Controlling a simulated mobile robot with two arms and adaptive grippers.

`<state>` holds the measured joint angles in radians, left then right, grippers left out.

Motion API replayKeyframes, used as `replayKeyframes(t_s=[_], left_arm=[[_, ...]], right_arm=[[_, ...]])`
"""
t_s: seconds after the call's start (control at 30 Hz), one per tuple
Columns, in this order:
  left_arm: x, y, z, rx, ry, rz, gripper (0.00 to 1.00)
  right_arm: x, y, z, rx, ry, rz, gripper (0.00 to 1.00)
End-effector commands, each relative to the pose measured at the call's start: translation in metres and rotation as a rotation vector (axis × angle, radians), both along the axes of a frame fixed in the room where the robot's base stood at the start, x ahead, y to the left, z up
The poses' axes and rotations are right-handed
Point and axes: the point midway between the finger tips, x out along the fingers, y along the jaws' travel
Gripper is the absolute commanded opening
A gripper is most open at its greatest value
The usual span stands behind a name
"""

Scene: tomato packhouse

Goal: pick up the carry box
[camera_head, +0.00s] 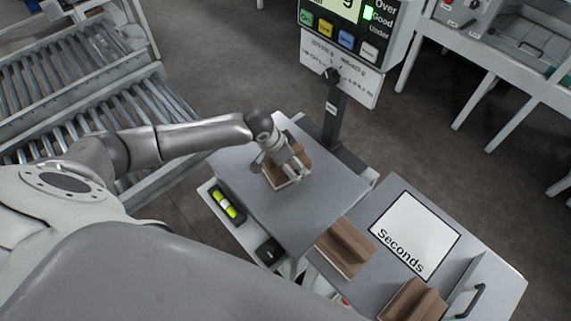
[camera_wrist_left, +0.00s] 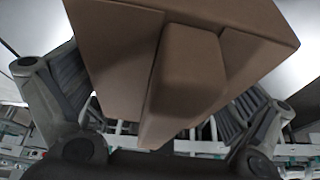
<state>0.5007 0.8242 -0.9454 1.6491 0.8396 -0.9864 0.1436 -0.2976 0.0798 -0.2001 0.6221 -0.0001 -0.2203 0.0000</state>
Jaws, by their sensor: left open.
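A brown carry box (camera_head: 297,157) with a raised middle ridge sits on the grey weighing platform (camera_head: 300,228). My left gripper (camera_head: 285,172) is over this box, pointing down, and hides part of it. In the left wrist view the brown box (camera_wrist_left: 185,75) fills the upper middle, with its ridge between the two open fingers. Gaps show between the fingers and the ridge, so the gripper is not closed on it. Two similar brown boxes stand lower right in the head view, one (camera_head: 345,250) near the platform and one (camera_head: 413,302) at the bottom edge. My right gripper is out of view.
A scale display (camera_head: 355,25) on a dark post (camera_head: 333,110) rises behind the platform. A "Seconds" sign (camera_head: 414,233) lies on the grey surface to the right. Roller conveyors (camera_head: 95,110) are at the left. A spirit level (camera_head: 223,203) shows beside the platform's left edge.

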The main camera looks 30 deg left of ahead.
Motion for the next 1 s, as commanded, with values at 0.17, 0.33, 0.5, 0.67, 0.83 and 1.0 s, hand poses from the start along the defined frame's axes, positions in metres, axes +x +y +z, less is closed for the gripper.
replayKeyframes(t_s=[0.17, 0.33, 0.5, 0.67, 0.83, 1.0], left_arm=[[-0.0002, 0.0001, 0.0001, 0.000, 0.000, 0.000, 1.00], [-0.0005, 0.0002, -0.0013, 0.000, 0.001, 0.001, 1.00], [-0.0005, -0.0001, -0.0035, -0.001, 0.002, 0.001, 1.00], [-0.0002, -0.0002, -0.0047, 0.000, 0.000, 0.000, 1.00], [-0.0004, -0.0001, -0.0049, 0.000, 0.000, 0.000, 0.99], [-0.0004, 0.0000, -0.0048, 0.000, 0.000, 0.000, 0.77]], right_arm=[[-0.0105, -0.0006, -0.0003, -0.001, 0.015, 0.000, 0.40], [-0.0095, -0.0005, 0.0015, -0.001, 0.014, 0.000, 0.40], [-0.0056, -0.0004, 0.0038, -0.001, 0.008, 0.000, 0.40], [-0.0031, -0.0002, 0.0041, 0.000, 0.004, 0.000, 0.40], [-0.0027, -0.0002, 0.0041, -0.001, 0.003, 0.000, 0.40], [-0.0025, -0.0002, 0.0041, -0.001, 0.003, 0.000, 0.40]])
